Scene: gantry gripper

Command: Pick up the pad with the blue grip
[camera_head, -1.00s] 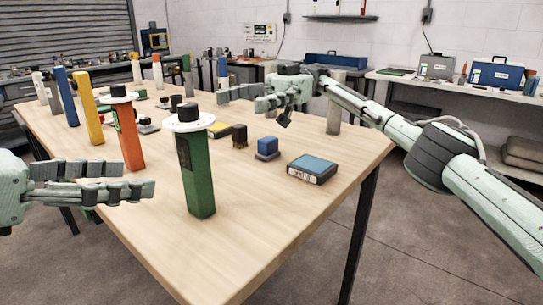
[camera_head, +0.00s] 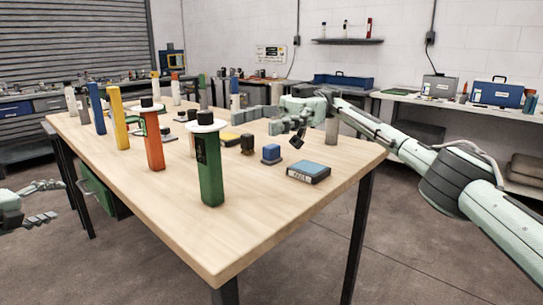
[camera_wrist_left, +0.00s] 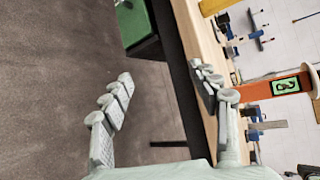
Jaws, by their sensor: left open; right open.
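The pad with the blue grip (camera_head: 271,154) sits upright on the tabletop, right of the tall green post, in the head view. It has a blue block on a dark grey base. My right gripper (camera_head: 252,122) is open and empty above the table, beyond the pad in the picture and apart from it. My left gripper (camera_head: 58,200) is open and empty, low beside the table's left side and far from the pad. In the left wrist view its fingers (camera_wrist_left: 162,72) are spread with nothing between them. The pad is not discernible there.
On the wooden table (camera_head: 262,232) stand a green post (camera_head: 209,172), an orange post (camera_head: 154,143) and a yellow post (camera_head: 117,120). A blue-topped box (camera_head: 308,171) lies right of the pad. A yellow-topped pad lies behind. The front tabletop is clear. A green drawer hangs beneath.

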